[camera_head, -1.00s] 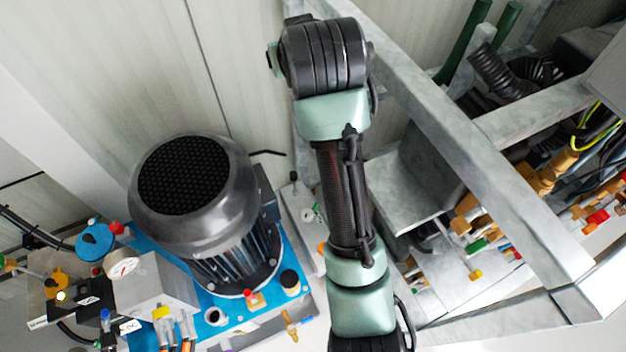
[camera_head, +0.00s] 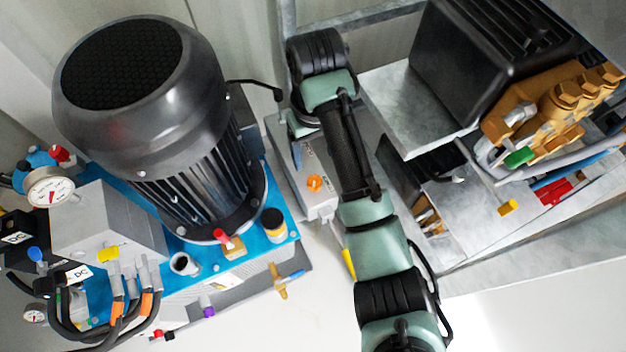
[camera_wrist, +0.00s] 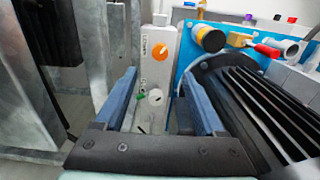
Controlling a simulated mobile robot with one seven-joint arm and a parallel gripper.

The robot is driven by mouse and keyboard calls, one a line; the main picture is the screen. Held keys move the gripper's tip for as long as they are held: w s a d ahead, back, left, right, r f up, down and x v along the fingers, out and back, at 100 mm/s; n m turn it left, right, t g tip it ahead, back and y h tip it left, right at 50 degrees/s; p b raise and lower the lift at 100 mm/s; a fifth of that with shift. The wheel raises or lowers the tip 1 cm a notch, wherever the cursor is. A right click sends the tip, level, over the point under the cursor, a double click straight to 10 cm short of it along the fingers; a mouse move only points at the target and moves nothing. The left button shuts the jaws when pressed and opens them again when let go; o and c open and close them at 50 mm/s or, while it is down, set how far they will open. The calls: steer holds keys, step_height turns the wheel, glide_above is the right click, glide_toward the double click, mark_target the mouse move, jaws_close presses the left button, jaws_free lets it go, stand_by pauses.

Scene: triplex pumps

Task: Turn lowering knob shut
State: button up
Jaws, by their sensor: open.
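An orange knob (camera_head: 314,183) sits on top of a light grey control box (camera_head: 322,206) in the head view. In the wrist view the orange knob (camera_wrist: 160,52) stands on the same box beside small lettering that is hard to read; it is probably the lowering knob. A white round knob (camera_wrist: 155,97) and a small green part (camera_wrist: 140,97) lie nearer on the box. My gripper (camera_wrist: 160,72) is open, its two blue fingers spread over the box, with nothing between them held. In the head view one blue finger (camera_head: 297,154) shows above the box's left side.
A large black motor (camera_head: 185,130) on a blue base (camera_head: 205,262) stands left of the box and close to my right finger in the wrist view. A metal frame with a black unit and brass pump (camera_head: 550,105) is at the right. Pale floor lies in front.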

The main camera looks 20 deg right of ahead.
mark_target(315, 181)
step_height(315, 181, down, 11)
steer(key=b, duration=0.5)
steer(key=shift+f, duration=0.1)
jaws_close()
